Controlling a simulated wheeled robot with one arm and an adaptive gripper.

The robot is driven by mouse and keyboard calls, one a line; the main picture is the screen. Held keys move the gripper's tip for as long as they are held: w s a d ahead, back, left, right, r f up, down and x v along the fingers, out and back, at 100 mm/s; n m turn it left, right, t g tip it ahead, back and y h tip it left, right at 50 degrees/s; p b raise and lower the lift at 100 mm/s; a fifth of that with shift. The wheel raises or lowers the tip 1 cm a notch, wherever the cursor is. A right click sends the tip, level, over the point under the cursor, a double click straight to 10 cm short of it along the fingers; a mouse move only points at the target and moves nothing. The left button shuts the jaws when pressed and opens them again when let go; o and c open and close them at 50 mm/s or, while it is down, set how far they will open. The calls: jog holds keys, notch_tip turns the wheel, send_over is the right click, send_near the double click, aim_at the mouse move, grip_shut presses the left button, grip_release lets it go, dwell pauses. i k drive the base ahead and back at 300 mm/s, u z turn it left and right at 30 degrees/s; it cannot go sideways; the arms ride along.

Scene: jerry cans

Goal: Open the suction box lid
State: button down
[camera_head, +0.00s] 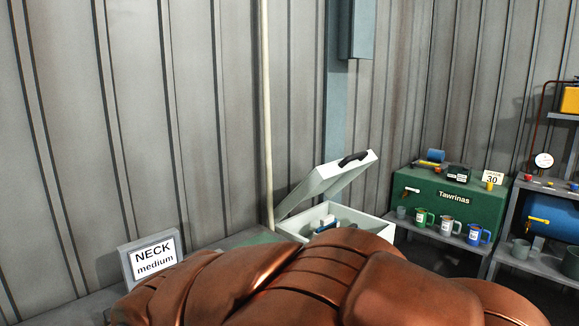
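A white box (368,218) stands on the bench in the middle of the view. Its lid (330,182) is raised and tilted up to the right, with a black handle (353,159) on its upper edge. Some blue and pale items show inside the box. The front of the box is hidden behind a large copper-brown segmented shape that fills the bottom of the view. My gripper cannot be made out, so its place relative to the lid does not show.
A sign reading "NECK medium" (153,260) stands at the left. A green case marked "Tawrinas" (452,207) and several mugs (449,227) are on a shelf at the right. A blue tank (551,217) lies further right. A ribbed grey wall closes off the back.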

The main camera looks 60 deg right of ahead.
aim_at(331, 179)
jog(key=u, duration=0.2)
jog(key=k, duration=0.7)
jog(key=z, duration=1.2)
